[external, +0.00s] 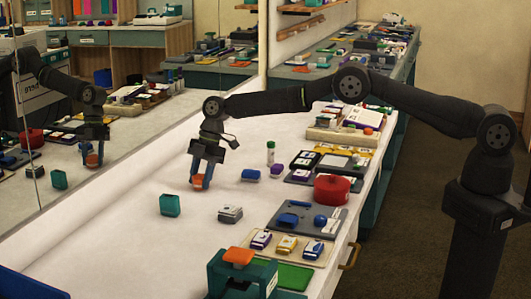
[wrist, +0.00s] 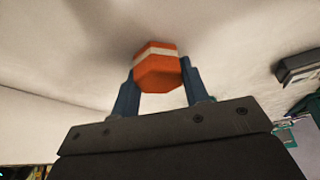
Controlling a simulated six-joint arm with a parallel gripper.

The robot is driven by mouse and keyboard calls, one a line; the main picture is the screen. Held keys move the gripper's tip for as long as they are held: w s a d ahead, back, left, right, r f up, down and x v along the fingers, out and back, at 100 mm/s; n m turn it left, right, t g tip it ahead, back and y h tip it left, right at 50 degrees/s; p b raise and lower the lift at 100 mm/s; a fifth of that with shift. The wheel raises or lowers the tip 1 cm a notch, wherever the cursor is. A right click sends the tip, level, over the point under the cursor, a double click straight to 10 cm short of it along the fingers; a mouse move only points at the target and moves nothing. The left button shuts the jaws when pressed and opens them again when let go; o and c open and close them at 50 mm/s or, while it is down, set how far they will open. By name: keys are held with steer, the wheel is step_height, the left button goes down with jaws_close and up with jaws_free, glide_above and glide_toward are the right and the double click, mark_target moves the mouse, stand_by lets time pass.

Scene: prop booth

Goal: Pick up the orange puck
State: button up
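The orange puck (external: 198,181) is at the tips of my gripper (external: 202,172) over the white tabletop. In the wrist view the orange puck (wrist: 157,66) has a pale band and sits between the two blue fingers of my gripper (wrist: 157,78), with a finger against each side. My gripper looks shut on it. I cannot tell whether the puck's underside touches the table.
A teal block (external: 170,205), a grey-white block (external: 230,214) and a blue block (external: 251,174) stand nearby. A green-capped tube (external: 270,153) and a red round container (external: 332,189) are to the right. A mirror (external: 130,110) borders the table's left side.

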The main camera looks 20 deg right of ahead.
mark_target(197, 177)
steer(key=c, duration=0.3)
steer(key=shift+r, duration=0.15)
steer(key=shift+r, duration=0.3)
steer(key=r, duration=0.3)
steer(key=shift+w+d+r, duration=0.15)
steer(key=shift+d+r, duration=0.05)
steer(key=shift+r, duration=0.15)
steer(key=w+d+r, duration=0.4)
steer(key=d+r, duration=0.2)
steer(key=d, duration=0.4)
steer(key=shift+w+d+r, duration=0.15)
steer(key=shift+w+r, duration=0.05)
